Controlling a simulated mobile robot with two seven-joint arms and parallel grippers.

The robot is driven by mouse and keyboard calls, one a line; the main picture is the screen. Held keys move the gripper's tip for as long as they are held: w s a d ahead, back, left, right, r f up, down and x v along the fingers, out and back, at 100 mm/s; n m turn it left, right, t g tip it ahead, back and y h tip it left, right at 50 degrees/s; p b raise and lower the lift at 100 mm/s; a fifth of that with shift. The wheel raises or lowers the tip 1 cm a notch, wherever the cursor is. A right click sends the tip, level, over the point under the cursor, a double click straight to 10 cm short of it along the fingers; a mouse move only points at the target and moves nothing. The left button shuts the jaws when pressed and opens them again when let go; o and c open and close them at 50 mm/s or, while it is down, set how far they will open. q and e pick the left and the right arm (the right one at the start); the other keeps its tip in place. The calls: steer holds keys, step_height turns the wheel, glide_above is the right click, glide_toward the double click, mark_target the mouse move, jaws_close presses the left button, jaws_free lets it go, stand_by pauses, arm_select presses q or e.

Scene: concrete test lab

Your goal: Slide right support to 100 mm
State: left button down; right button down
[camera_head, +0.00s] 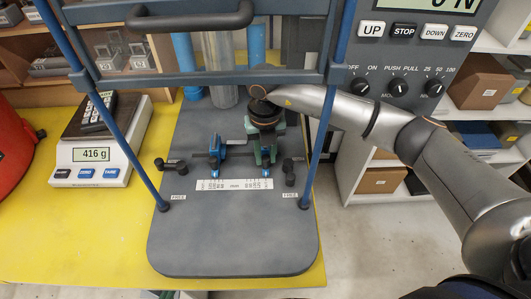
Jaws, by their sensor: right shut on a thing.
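My right gripper (264,150) reaches down from the right over the grey base plate (232,245) and is shut on the right support (265,171). The gripper and teal parts around it hide most of that support; a small blue pointer shows at the scale's edge. The left support (215,150) is blue and stands apart to the left. A white scale strip (235,184) lies in front of both; its numbers are too small to read surely. Dark clamp knobs (290,172) stand at the right, near a FREE label (290,195). My left gripper is out of view.
A blue frame with a dark handle (190,18) crosses above the plate, its posts (318,140) on both sides. A scale reading 416 g (100,165) stands left on the yellow table (60,235). A control panel (410,50) is behind right. The plate's front is clear.

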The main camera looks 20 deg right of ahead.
stand_by(0.4)
steer(key=shift+w+a+b, duration=0.15)
steer(key=shift+a+b, duration=0.15)
steer(key=shift+a, duration=0.15)
steer(key=shift+w+a+b, duration=0.3)
steer(key=shift+a+b, duration=0.1)
steer(key=shift+a, duration=0.6)
steer(key=c, duration=0.7)
jaws_free()
